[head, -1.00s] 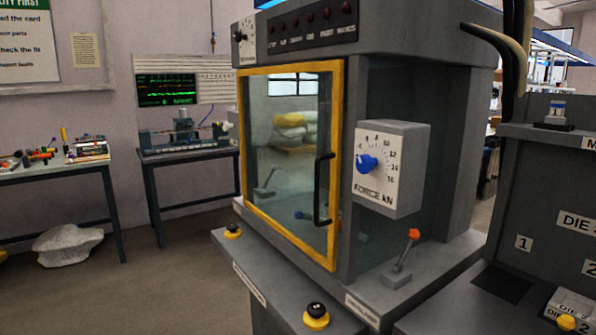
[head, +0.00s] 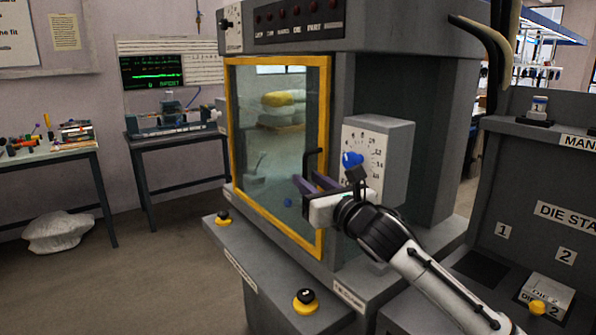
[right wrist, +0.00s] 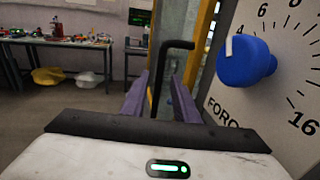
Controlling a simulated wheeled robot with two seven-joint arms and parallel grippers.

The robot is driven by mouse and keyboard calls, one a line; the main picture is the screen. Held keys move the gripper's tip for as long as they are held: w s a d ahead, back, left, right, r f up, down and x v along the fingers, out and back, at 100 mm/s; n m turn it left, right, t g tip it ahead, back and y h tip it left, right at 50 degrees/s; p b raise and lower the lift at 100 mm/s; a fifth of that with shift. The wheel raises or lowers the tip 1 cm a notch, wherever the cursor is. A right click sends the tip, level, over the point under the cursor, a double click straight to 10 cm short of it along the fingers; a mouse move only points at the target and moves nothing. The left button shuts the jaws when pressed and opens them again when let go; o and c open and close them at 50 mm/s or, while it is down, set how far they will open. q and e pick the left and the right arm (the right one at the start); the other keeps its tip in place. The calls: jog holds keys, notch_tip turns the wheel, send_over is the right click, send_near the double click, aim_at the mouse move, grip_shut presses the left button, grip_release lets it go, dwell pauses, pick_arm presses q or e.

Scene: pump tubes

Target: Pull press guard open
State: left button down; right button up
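The press guard (head: 275,66) is a clear panel in a yellow frame on the front of the grey press, and it looks closed. Its black bar handle (head: 308,160) is on the right side of the panel, its lower part hidden by my right gripper. My right gripper (head: 311,184) is at the handle, with its purple fingers apart. In the right wrist view the handle (right wrist: 177,44) rises between the two fingers of the gripper (right wrist: 158,88). I cannot tell whether either finger touches it. My left gripper is not in view.
The force dial box (head: 385,150) with its blue knob (right wrist: 245,62) is close beside my right gripper. A black-and-yellow button (head: 305,300) is on the ledge below. The die station (head: 520,180) is at the right. The floor (head: 150,270) left of the press is clear.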

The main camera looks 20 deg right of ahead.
send_near(298, 172)
jog(key=shift+w+a+r, duration=0.7)
jog(key=shift+w+a, duration=0.05)
jog(key=shift+a, duration=0.15)
jog(key=shift+w+a+r, duration=0.65)
jog(key=shift+w+a, duration=0.1)
jog(key=shift+a, duration=0.2)
grip_shut()
